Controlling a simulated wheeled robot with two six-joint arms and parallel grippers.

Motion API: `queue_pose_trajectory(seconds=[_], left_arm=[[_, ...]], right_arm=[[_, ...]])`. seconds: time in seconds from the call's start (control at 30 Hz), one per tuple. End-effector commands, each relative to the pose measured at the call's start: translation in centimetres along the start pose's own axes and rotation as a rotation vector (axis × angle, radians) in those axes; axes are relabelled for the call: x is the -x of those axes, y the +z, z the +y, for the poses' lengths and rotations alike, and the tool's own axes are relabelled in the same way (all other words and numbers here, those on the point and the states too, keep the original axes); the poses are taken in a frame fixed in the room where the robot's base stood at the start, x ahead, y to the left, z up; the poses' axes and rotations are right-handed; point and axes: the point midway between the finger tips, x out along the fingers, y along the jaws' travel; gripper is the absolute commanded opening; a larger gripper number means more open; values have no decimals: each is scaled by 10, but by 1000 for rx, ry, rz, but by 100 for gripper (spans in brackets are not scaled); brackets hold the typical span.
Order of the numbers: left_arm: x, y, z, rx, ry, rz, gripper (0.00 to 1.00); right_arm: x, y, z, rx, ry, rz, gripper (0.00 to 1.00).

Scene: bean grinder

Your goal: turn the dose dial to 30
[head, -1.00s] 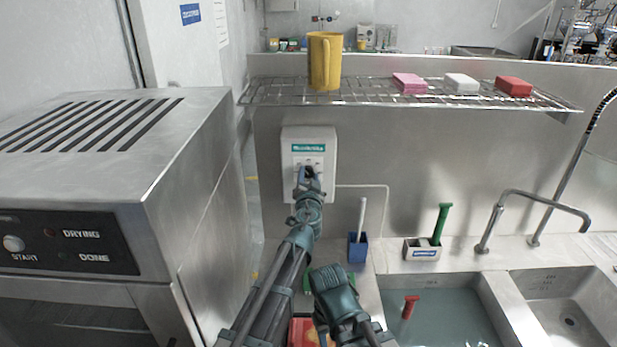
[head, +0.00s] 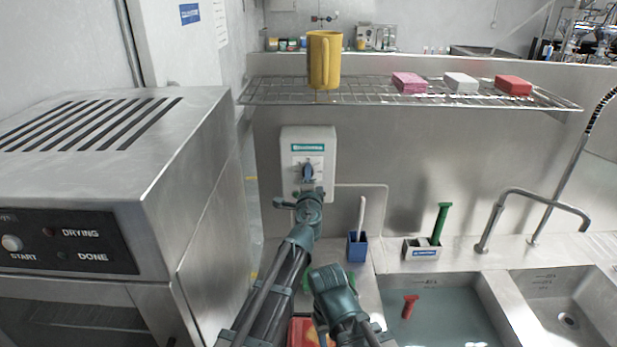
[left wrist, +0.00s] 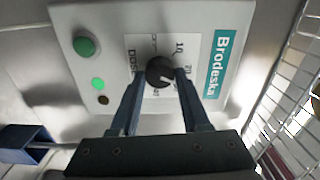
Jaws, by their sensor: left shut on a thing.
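The white dispenser box (head: 320,140) with a teal label is on the steel back wall, under the wire shelf. In the left wrist view its dark round dose dial (left wrist: 160,72) sits on a white scale plate (left wrist: 140,44) with printed numbers. A small pale mark shows on the dial, but I cannot read its setting for sure. My left gripper (head: 308,174) is at the box front. In the left wrist view its fingers (left wrist: 157,85) stand on either side of the dial, shut on it.
A green button (left wrist: 85,46) and a lit green lamp (left wrist: 98,84) are on the box. Above is the wire shelf (head: 370,97) with a yellow mug (head: 324,62). A blue holder (head: 357,247) stands at lower right, a steel machine (head: 120,170) at left.

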Motion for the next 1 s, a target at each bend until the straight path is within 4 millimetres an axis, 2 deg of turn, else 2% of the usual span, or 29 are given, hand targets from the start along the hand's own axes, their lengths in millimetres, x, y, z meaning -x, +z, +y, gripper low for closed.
queue_pose_trajectory(seconds=[0.2, 0.5, 1.0], left_arm=[[1, 0, 1, -178, 1, 1, 0], [1, 0, 2, -356, 1, 2, 0], [2, 0, 2, -448, 1, 2, 0]], right_arm=[[-1, 0, 0, 0, 0, 0, 50], [-2, 0, 0, 0, 0, 0, 50], [-2, 0, 0, 0, 0, 0, 50]])
